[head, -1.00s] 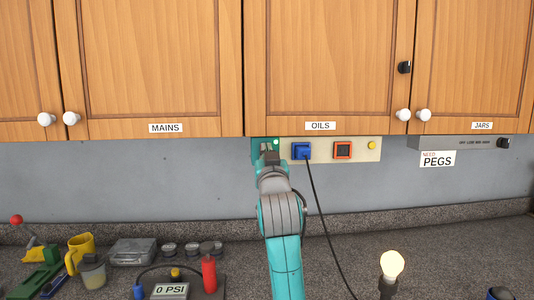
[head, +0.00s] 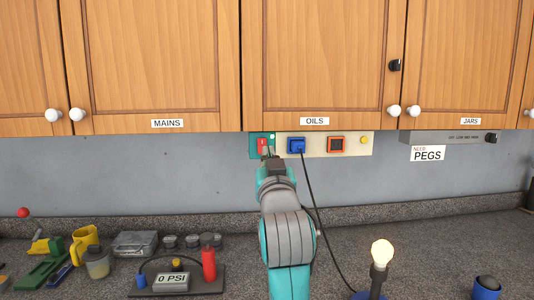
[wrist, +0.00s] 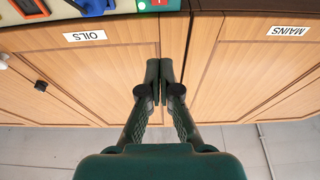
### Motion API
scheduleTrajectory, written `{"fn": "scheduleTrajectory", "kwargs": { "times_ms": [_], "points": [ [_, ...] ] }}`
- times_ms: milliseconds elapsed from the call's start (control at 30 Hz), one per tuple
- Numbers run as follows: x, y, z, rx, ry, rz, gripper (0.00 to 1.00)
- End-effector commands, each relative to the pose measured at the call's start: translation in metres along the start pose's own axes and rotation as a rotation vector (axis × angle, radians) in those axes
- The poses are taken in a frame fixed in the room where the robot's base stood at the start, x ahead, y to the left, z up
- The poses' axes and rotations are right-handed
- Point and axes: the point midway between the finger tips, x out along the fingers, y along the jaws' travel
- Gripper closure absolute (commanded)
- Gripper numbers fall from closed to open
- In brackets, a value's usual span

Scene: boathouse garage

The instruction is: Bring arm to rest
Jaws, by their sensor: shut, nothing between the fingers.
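My gripper (head: 267,153) is shut and empty. In the head view it is just below and in front of a green switch plate (head: 253,153) with a red switch (head: 262,144) and a lit green lamp (head: 272,136). Whether it touches the plate is hard to tell there. In the wrist view my gripper (wrist: 159,70) has its two fingers together in front of the wooden cupboard doors (wrist: 100,65), with nothing between them. My teal and grey arm reaches up from the bottom of the head view.
A cream panel (head: 315,150) holds a blue plug (head: 296,145) whose black cable hangs to the worktop. A lit bulb (head: 382,252) on a stand is right of my arm. A 0 PSI gauge unit (head: 171,281) and a red cylinder (head: 209,262) stand left. Cupboards hang above.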

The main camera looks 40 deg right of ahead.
Motion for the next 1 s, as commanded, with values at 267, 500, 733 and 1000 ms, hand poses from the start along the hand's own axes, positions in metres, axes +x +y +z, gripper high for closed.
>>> {"fn": "scheduleTrajectory", "kwargs": {
  "times_ms": [267, 500, 733, 1000],
  "points": [
    [-0.011, 0.0, -0.003, 0.001, 0.0, 0.0, 1.0],
    [-0.011, 0.0, -0.003, 0.0, 0.0, 0.0, 1.0],
    [-0.011, 0.0, -0.003, 0.0, -0.001, 0.0, 1.0],
    [-0.024, -0.014, 0.041, -0.021, -0.031, -0.041, 1.0]
  ]
}}
